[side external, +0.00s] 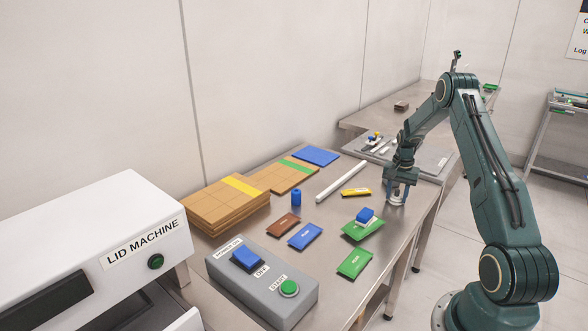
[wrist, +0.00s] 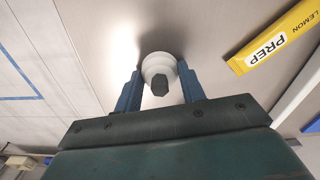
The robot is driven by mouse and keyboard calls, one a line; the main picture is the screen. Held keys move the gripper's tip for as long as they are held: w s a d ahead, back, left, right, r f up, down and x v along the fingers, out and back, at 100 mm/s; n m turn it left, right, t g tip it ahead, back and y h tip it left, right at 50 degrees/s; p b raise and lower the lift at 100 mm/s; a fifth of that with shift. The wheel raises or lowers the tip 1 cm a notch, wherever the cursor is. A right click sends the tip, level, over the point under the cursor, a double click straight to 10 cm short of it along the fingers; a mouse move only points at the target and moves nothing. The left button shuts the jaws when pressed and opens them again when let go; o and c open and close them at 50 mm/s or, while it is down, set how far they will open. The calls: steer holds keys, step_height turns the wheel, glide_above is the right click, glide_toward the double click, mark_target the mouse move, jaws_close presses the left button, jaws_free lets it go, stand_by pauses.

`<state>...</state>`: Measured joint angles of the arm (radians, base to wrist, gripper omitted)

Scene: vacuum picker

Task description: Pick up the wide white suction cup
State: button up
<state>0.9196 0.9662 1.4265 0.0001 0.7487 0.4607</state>
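The wide white suction cup (wrist: 157,62) shows in the wrist view between my two blue fingers, with its dark stem end toward the camera. In the side external view the white cup (side external: 396,198) stands on the metal table near its right edge, directly below my gripper (side external: 402,188). My gripper also shows in the wrist view (wrist: 160,90), with one finger on each side of the cup. The fingers are very close to the cup's sides. I cannot tell whether they touch it.
A white rod (side external: 341,180) lies farther left. A grey tray (side external: 430,160) with small parts is behind the gripper.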

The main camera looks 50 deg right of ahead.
mark_target(397, 190)
steer(key=shift+r, duration=0.15)
steer(key=shift+c, duration=0.5)
step_height(397, 190, up, 20)
stand_by(0.5)
stand_by(0.5)
